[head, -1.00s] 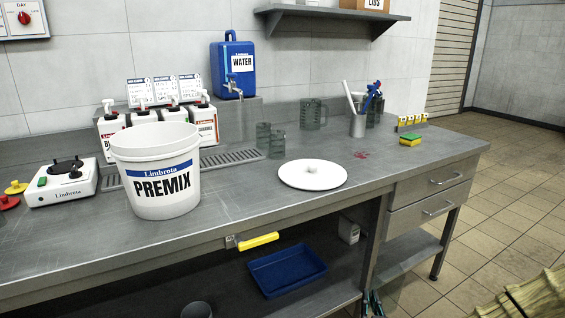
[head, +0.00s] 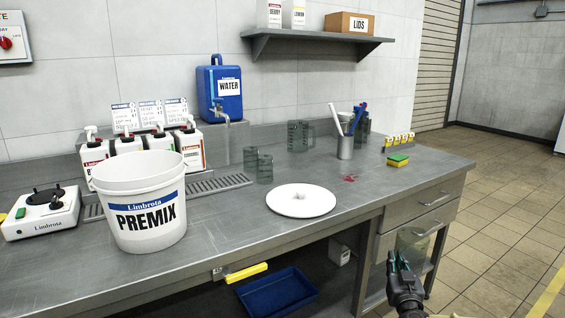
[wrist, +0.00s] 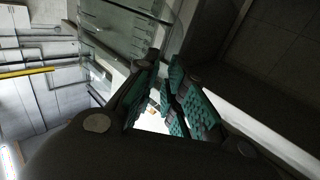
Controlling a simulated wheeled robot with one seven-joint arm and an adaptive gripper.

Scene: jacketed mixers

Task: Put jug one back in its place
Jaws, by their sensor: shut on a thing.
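My gripper (head: 397,262) is at the lower right of the head view, in front of the bench drawers. It is shut on a clear jug (head: 413,243), held off the bench beyond its front edge. In the wrist view the teal finger pads (wrist: 165,95) are close together, and the jug's clear graduated wall (wrist: 118,28) shows beyond them. No label is readable on the held jug. A similar clear jug with a handle (head: 298,136) stands at the back of the bench.
Two small clear beakers (head: 264,168) stand by the drip grate (head: 215,184). A white lid (head: 301,201), a utensil pot (head: 345,147), a sponge (head: 398,160) and a PREMIX bucket (head: 142,222) occupy the bench.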

